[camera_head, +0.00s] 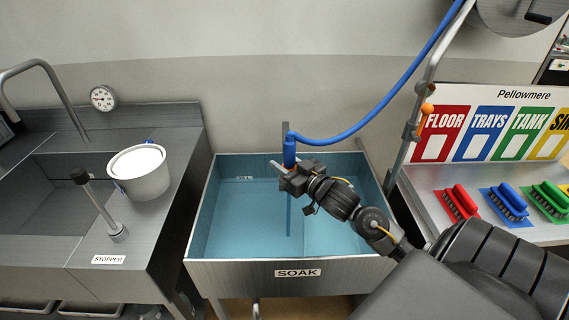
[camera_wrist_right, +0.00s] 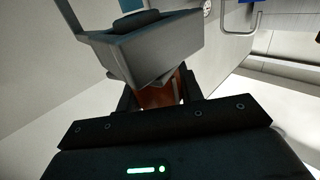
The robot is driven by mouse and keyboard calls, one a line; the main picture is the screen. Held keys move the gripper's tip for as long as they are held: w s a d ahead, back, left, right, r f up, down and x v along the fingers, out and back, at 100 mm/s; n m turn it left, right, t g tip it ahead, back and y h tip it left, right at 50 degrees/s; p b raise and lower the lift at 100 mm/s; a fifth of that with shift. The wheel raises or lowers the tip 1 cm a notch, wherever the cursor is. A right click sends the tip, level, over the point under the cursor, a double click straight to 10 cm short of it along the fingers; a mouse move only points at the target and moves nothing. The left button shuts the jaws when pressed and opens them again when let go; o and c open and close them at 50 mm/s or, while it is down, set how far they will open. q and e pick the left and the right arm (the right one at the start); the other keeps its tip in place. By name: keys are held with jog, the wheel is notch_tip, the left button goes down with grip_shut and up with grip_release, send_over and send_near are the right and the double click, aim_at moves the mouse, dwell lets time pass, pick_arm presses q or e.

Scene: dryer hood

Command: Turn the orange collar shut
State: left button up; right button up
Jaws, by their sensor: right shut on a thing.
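The orange collar (camera_wrist_right: 160,94) shows in the right wrist view as a dull orange round part between my two dark fingers. A grey block-like part covers its upper side there. In the head view my right gripper (camera_head: 284,168) reaches over the SOAK basin, just below the blue hose's end fitting (camera_head: 290,150). It is shut on the collar, which the gripper mostly hides in the head view. The collar's turn angle cannot be made out. My left gripper is not in view.
The SOAK basin (camera_head: 215,262) lies under my right arm. The blue hose (camera_head: 375,108) arcs up right towards a metal stand with an orange knob (camera_head: 427,108). A white pot (camera_head: 140,187) and a stopper lever (camera_head: 98,205) stand left. Coloured brushes (camera_head: 505,203) lie right.

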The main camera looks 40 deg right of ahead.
jog(key=shift+r+m+h+p, duration=0.1)
jog(key=shift+m+h+p, duration=0.25)
jog(key=shift+m+h, duration=0.4)
jog(key=shift+d+m+h+p, duration=0.15)
jog(key=shift+m+h, duration=0.3)
jog(key=shift+h, duration=0.45)
jog(key=shift+d+m+h+p, duration=0.15)
jog(key=shift+m+h, duration=0.25)
jog(key=shift+h, duration=0.45)
jog(key=o, duration=1)
